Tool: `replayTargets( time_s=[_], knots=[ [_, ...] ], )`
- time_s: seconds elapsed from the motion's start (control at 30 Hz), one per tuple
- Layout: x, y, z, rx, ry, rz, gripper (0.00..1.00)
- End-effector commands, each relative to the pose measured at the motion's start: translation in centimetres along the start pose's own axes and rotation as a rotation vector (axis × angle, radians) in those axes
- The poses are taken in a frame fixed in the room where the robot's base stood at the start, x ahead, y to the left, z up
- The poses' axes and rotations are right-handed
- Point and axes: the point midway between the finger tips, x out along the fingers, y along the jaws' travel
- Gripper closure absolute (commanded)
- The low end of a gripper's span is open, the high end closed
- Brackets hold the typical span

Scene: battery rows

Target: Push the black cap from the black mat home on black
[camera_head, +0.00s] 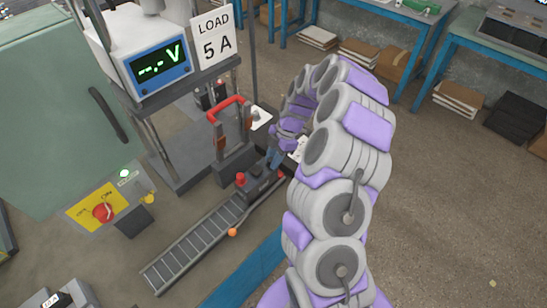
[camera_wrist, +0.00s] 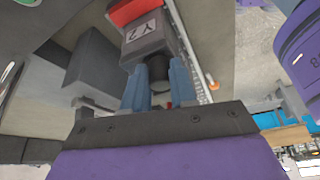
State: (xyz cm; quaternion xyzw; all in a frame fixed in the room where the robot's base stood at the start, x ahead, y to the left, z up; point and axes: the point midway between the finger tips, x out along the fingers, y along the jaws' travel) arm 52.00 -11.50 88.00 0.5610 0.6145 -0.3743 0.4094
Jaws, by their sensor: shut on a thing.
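My gripper (camera_head: 272,160) reaches down beside the dark battery block (camera_head: 262,186) on the roller track. In the wrist view its two blue fingers (camera_wrist: 158,88) are closed on a small dark piece, which looks like the black cap (camera_wrist: 157,68). The fingers hide most of this piece, and I cannot tell whether it is seated on a post. Beyond the fingertips is a grey block with a red top (camera_wrist: 145,38), marked with letters. A red cap (camera_head: 240,179) is at the block's left end. I cannot make out the black mat.
The roller track (camera_head: 200,243) runs to the lower left. A red-handled frame (camera_head: 229,130) stands behind the block. A meter (camera_head: 155,68) and a "LOAD 5 A" sign (camera_head: 214,36) are on a shelf above. A green cabinet (camera_head: 55,110) is at left. Open floor lies to the right.

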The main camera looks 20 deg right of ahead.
Motion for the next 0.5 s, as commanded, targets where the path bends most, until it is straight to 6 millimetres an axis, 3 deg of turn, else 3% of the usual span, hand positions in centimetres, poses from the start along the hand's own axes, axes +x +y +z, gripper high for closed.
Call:
replayTargets(
  time_s=[0.3,0.33,0.5],
  knots=[
    [0.10,-0.01,0.04,0.000,0.000,-0.001,1.00],
    [0.10,-0.01,0.04,0.000,0.000,-0.001,0.71],
    [0.09,-0.02,0.03,0.000,0.000,-0.001,0.54]
  ],
)
